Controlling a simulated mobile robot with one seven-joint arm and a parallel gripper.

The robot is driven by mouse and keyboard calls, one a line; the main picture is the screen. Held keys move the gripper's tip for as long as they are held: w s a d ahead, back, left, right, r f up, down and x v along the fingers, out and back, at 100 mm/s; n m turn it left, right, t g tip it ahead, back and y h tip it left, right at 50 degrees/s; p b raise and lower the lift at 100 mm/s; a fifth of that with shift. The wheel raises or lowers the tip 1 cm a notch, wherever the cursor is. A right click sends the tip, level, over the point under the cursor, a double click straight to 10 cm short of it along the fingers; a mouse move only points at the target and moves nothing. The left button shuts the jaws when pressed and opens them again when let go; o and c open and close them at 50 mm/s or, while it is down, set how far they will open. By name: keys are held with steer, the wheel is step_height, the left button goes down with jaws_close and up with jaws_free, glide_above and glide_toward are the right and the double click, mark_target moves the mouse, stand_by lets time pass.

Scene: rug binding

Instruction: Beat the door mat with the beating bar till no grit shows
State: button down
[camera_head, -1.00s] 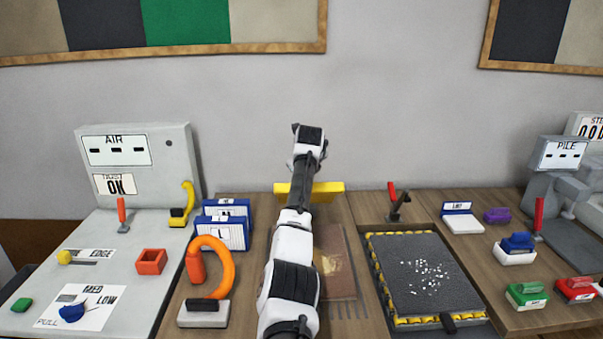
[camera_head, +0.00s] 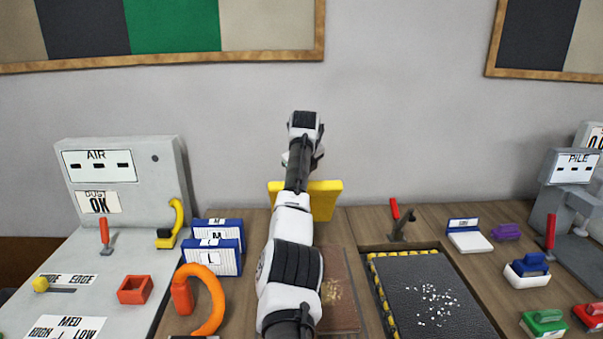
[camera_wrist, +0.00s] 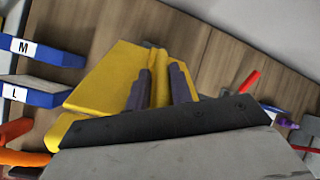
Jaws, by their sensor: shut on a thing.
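The door mat (camera_head: 432,290) is dark grey with white grit over its middle. It lies in a recessed bed with yellow edging at the lower right of the head view, its near part cut off. My gripper (camera_wrist: 160,85) is shut on a yellow piece, which I take to be the beating bar (camera_wrist: 105,80). In the head view the yellow bar (camera_head: 325,199) shows behind my arm, above the bench and left of the mat, apart from it. My arm hides part of the bar and the fingers there.
A brown panel (camera_head: 338,290) lies left of the mat. A red-handled lever (camera_head: 400,222) stands behind the mat. Blue-and-white M and L blocks (camera_head: 212,257) and an orange hook (camera_head: 213,300) are left of my arm. Several coloured blocks, including a green one (camera_head: 543,323), are at the right.

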steer(key=shift+d, duration=0.4)
steer(key=c, duration=1.4)
jaws_free()
steer(key=shift+d, duration=0.15)
steer(key=shift+o, duration=0.2)
steer(key=shift+s+a+r+b, duration=0.2)
steer(key=shift+s+r+b, duration=0.15)
steer(key=shift+b, duration=0.15)
steer(key=b+v, duration=0.3)
steer(key=v, duration=0.9)
steer(key=shift+s+r+b, duration=0.15)
steer(key=shift+r+b, duration=0.2)
